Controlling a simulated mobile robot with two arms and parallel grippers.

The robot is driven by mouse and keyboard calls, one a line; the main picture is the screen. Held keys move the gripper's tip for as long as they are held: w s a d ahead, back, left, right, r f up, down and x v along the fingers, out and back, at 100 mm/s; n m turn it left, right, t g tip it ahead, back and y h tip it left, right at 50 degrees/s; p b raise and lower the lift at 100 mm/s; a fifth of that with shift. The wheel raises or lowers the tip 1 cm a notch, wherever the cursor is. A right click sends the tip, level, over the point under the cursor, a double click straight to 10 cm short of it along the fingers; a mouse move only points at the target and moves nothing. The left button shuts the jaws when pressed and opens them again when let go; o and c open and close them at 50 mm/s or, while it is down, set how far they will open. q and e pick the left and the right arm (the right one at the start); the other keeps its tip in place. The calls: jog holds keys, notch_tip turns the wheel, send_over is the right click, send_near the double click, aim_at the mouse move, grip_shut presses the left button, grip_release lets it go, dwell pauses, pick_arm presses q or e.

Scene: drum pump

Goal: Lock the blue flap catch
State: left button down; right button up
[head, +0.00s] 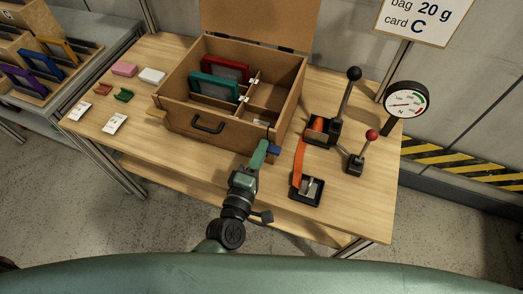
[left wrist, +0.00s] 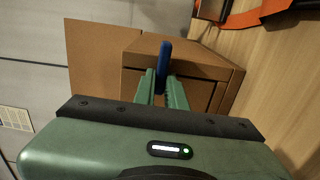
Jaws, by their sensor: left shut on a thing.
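The blue flap catch (head: 274,149) shows at the lower right front corner of the brown box (head: 207,124). In the left wrist view the blue catch (left wrist: 164,58) stands up between the green fingers and sticks out beyond their tips. My left gripper (head: 262,150) is shut on it, and the fingers hide its lower part. The box (left wrist: 205,68) lies just behind the catch in the wrist view. Its large lid (head: 262,25) stands open at the back. My right gripper is not in view.
A red case (head: 226,67) and a teal case (head: 213,88) stand inside the box. Right of my gripper are an orange strap (head: 299,160), a black buckle (head: 307,190) and black levers (head: 343,95). A gauge (head: 407,101) stands at the right.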

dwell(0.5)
pick_arm(q)
jog(key=c, duration=1.5)
grip_release()
jog(key=shift+o, duration=0.2)
jog(key=b+v, duration=0.1)
jog(key=v, duration=0.7)
jog(key=shift+b, duration=0.3)
jog(key=shift+w, duration=0.1)
